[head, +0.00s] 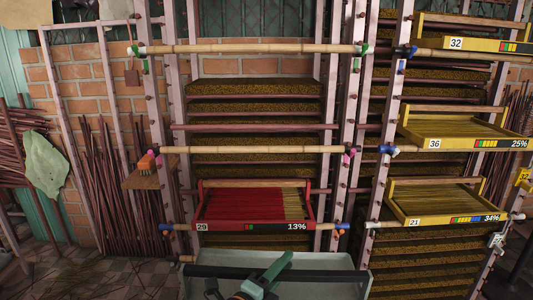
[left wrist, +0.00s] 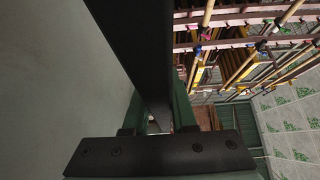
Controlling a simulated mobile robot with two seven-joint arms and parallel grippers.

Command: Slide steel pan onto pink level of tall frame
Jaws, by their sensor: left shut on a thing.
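The steel pan (head: 345,287) is a grey tray at the bottom of the head view, cut off by the lower edge. A dark bar (head: 215,272) crosses it. My left gripper (head: 276,272), with green fingers, is shut on this bar; the left wrist view shows the bar (left wrist: 125,40) running between the fingers (left wrist: 160,108). The tall frame (head: 172,90) stands behind the pan. Its pink level (head: 250,150) is a bamboo pole with pink clamps (head: 349,155), above and beyond the pan. My right gripper is not in view.
A red tray (head: 211,212) marked 29 sits on the blue-clamped level, below the pink one. A green-clamped pole (head: 250,49) crosses above. Yellow trays 32, 36 and 21 (head: 412,217) stick out at right. An orange block (head: 147,163) lies on a small shelf at left.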

